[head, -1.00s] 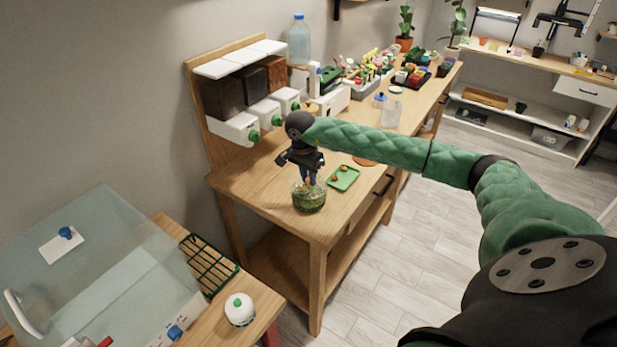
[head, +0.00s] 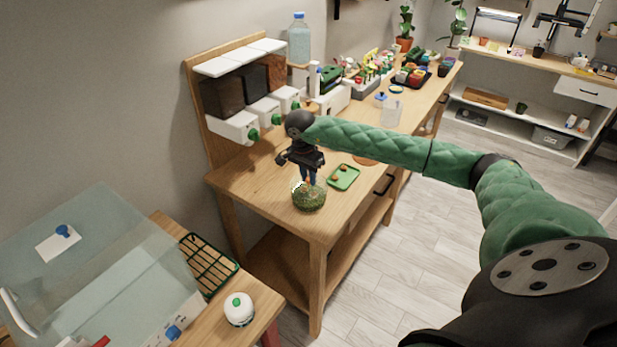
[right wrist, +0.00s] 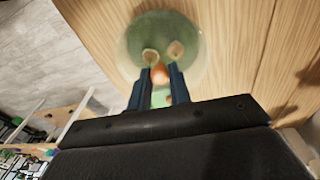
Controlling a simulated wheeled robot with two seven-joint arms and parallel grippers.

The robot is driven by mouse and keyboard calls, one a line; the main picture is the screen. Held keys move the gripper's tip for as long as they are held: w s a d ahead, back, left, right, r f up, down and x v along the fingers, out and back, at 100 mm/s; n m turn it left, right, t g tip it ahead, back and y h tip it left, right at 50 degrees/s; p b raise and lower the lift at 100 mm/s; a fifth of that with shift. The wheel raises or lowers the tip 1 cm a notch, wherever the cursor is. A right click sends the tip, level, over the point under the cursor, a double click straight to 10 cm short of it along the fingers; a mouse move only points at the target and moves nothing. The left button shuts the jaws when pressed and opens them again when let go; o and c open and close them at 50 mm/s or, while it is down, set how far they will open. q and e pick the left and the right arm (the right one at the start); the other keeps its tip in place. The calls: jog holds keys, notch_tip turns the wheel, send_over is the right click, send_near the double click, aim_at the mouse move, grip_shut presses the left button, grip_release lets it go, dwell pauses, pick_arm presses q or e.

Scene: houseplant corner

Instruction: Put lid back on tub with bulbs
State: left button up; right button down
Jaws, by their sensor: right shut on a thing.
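The tub (head: 309,198) is small, round and green, and stands at the table's near corner. In the right wrist view the tub (right wrist: 192,62) is pale and see-through, with two tan bulbs (right wrist: 176,49) in it. My right gripper (head: 309,183) points down over the tub. In the right wrist view its blue fingers (right wrist: 159,75) are shut on an orange-brown bulb (right wrist: 159,72). A green tray (head: 343,178) with orange-brown bulbs lies right of the tub. A flat brown disc (head: 365,160), possibly the lid, lies partly behind my arm. My left gripper is out of view.
A wooden rack with bins (head: 233,128) stands behind the tub. Several plants, pots and a clear container (head: 391,116) fill the table's far part. A clear box (head: 120,250) and a white bottle (head: 239,308) are at the lower left. Bare wood lies left of the tub.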

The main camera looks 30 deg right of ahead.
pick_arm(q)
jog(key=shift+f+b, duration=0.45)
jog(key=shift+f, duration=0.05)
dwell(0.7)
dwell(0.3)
pick_arm(e)
jog(key=c, duration=0.7)
grip_release()
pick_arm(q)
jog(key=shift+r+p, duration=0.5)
pick_arm(e)
jog(key=shift+r, duration=3.5)
grip_shut()
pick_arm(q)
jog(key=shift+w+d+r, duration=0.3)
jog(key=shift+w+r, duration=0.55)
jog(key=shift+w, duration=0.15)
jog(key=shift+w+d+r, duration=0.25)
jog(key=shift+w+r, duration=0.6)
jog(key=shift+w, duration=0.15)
